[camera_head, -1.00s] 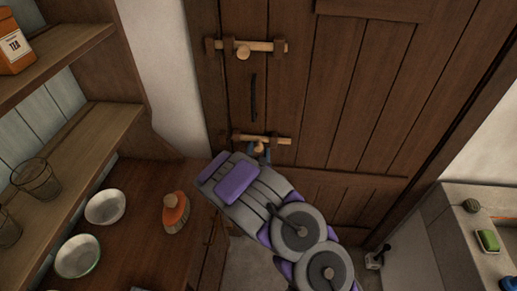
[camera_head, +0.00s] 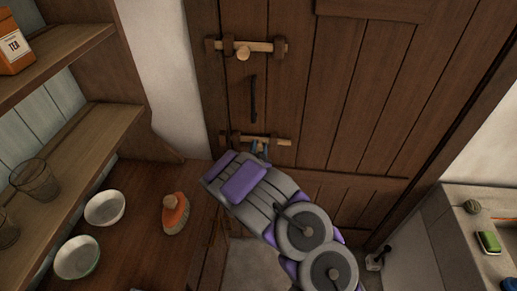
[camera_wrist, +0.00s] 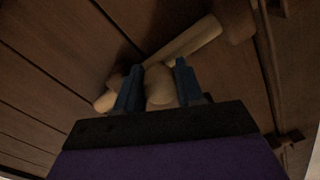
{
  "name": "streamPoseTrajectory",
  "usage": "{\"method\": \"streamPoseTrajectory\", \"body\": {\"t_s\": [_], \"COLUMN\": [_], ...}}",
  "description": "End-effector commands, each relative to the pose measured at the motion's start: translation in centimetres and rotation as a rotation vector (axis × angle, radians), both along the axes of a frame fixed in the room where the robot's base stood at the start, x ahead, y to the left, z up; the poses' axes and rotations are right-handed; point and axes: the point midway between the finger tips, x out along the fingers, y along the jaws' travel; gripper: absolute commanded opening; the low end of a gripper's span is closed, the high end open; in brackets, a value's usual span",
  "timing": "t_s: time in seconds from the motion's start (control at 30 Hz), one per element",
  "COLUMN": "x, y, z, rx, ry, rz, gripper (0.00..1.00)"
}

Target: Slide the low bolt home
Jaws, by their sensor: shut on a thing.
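The low bolt (camera_head: 282,142) is a pale wooden bar lying across dark brackets on the plank door. Its right end sticks out past the right bracket. Whether its left end sits in the dark keeper (camera_head: 223,138) at the left is too small to tell. My gripper (camera_head: 260,147) is at the bolt's middle, coming from below. In the wrist view, the blue fingers of my gripper (camera_wrist: 158,80) are shut on the bolt's rounded knob (camera_wrist: 159,88), one on each side. The bar (camera_wrist: 190,42) runs behind them to a bracket (camera_wrist: 232,18).
A second bolt (camera_head: 262,46) sits higher on the door, above a dark pull handle (camera_head: 253,98). A stone sink stands right.

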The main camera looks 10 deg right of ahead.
Motion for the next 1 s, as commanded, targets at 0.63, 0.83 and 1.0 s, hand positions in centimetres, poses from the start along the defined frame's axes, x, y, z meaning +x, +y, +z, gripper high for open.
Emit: {"method": "streamPoseTrajectory", "body": {"t_s": [0.63, 0.83, 1.0], "x": [0.5, 1.5, 1.6], "y": [1.7, 4.5, 4.9], "z": [0.0, -0.1, 0.0], "rx": [0.003, 0.004, 0.000], "ry": [-0.001, 0.000, 0.000], "rz": [0.002, 0.003, 0.004], "gripper": [0.00, 0.00, 0.00]}}
